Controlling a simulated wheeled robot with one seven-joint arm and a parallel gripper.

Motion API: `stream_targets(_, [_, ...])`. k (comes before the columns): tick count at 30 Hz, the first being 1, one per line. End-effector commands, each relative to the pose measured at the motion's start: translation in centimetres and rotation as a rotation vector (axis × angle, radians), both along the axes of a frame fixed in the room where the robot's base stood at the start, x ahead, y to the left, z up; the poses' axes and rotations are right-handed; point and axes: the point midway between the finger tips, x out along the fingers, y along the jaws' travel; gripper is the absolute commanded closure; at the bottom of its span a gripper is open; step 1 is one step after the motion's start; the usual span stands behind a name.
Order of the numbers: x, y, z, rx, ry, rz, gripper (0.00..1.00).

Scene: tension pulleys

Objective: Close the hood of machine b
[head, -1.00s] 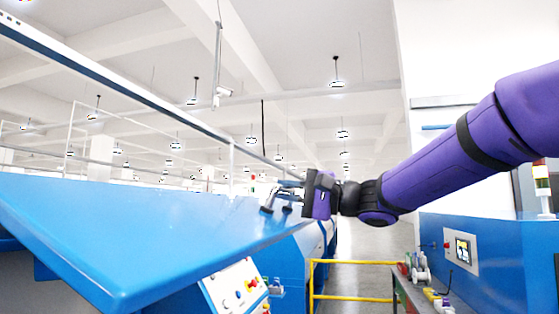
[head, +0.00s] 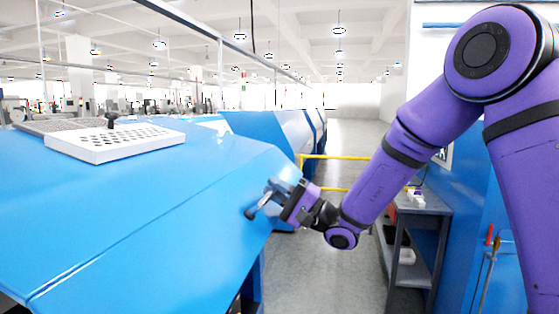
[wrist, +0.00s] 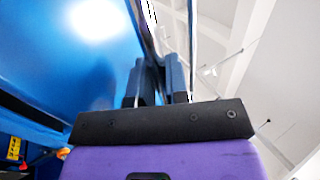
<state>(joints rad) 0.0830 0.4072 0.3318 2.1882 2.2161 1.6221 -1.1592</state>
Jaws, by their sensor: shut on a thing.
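The blue hood of the machine (head: 150,220) fills the left of the head view, its front panel sloping down toward me. Whether it is fully shut along its lower edge cannot be told. A small grey handle (head: 253,211) sits near the hood's right end. My gripper (head: 268,197) is shut on this handle, reaching in from the right. In the wrist view my two fingers (wrist: 155,82) stand close together beside the blue hood surface (wrist: 65,60). The handle itself is hard to make out there.
A white perforated tray (head: 115,142) shows on the machine top at left. A yellow rail (head: 335,157) stands behind my gripper. A grey shelf table (head: 420,208) and a blue cabinet are at right. Grey aisle floor (head: 330,270) is clear between.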

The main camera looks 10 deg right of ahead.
Motion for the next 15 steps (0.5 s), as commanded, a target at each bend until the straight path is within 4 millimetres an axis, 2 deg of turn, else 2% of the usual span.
stream_targets(1, [0.3,0.4,-1.5,-0.001,0.007,0.002,1.0])
stream_targets(8, [1.4,2.0,-7.1,-0.001,0.008,0.004,1.0])
stream_targets(15, [2.5,4.6,-13.3,0.0,0.006,0.003,1.0])
